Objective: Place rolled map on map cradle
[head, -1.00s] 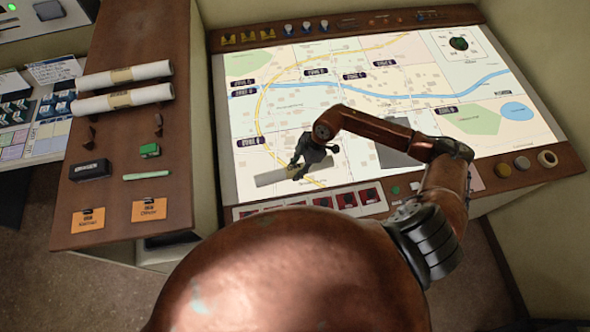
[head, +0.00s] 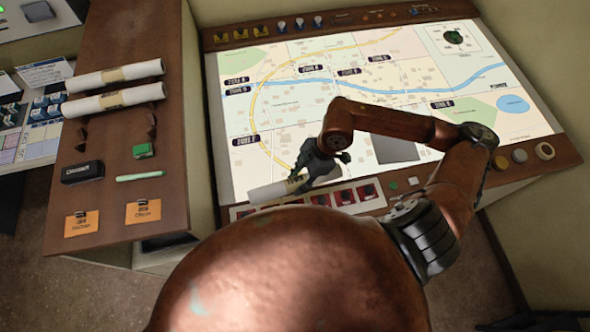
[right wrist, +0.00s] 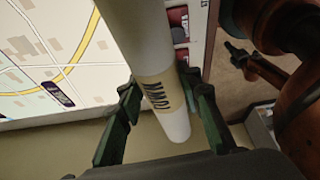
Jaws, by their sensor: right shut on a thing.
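My right gripper (head: 306,178) is shut on a white rolled map (head: 268,192) with a tan label band, above the front left part of the lit map table. In the right wrist view the rolled map (right wrist: 135,40) passes between the green-edged fingers (right wrist: 165,105), its printed band between them. Two small dark brackets, seemingly the map cradle (head: 151,133), stand on the wooden shelf at left, with nothing lying across them. Two other rolled maps (head: 118,76) lie just behind them. The left gripper is not in view.
The wooden shelf (head: 118,35) also holds a black box (head: 82,173), a green block (head: 143,151), a pale green stick (head: 140,176) and two orange tags (head: 143,211). The table's front edge carries red switches (head: 345,197). My copper body hides the lower middle.

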